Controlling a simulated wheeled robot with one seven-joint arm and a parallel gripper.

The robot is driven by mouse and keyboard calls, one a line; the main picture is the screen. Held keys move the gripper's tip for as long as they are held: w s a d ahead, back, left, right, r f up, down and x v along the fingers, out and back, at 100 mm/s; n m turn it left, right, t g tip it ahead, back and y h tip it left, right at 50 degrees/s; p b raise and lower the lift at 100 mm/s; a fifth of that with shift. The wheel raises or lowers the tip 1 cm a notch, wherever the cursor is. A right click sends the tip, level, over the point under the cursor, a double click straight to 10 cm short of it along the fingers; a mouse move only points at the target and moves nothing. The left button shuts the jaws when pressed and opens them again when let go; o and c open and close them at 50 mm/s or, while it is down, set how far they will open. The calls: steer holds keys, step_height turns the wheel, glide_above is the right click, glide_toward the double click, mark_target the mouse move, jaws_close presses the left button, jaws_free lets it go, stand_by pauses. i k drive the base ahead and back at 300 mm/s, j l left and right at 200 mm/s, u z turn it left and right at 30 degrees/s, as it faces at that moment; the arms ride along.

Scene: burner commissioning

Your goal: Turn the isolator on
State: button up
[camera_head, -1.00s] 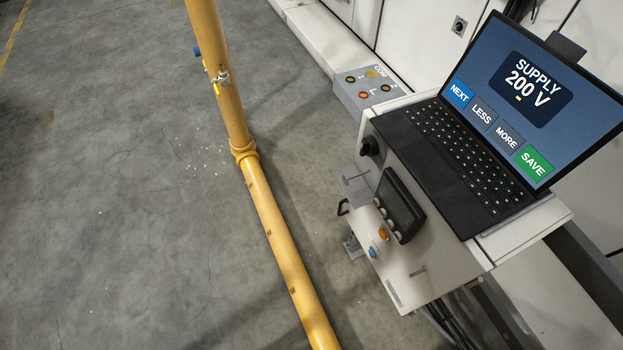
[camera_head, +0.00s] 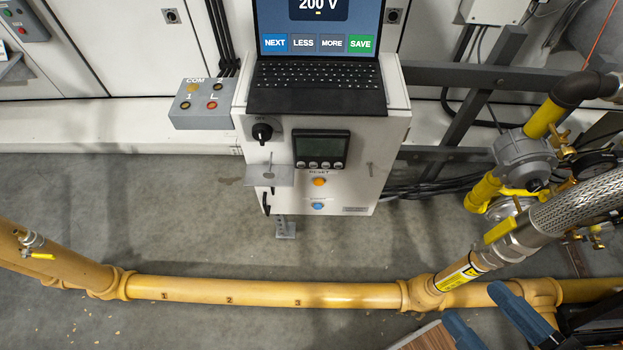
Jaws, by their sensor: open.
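A black rotary knob (camera_head: 262,133), which looks like the isolator, sits at the upper left of the white control box's front (camera_head: 345,185). Small lettering by it is too small to read surely, so I cannot tell its setting. My gripper (camera_head: 490,318) shows at the bottom right with two blue fingers spread apart, open and with nothing seen between them. It is well to the right of and nearer than the knob, not touching the box.
A laptop (camera_head: 317,85) reading 200 V stands on the box. Below are a display (camera_head: 321,149), an orange button (camera_head: 319,182) and a blue button (camera_head: 317,205). A small shelf (camera_head: 270,177) juts below the knob. A yellow pipe (camera_head: 250,292) crosses the floor in front.

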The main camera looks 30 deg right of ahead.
mark_target(262, 134)
steer(key=i+j+u, duration=0.1)
steer(key=j, duration=0.7)
steer(key=i+j+u, duration=0.15)
steer(key=j, duration=0.25)
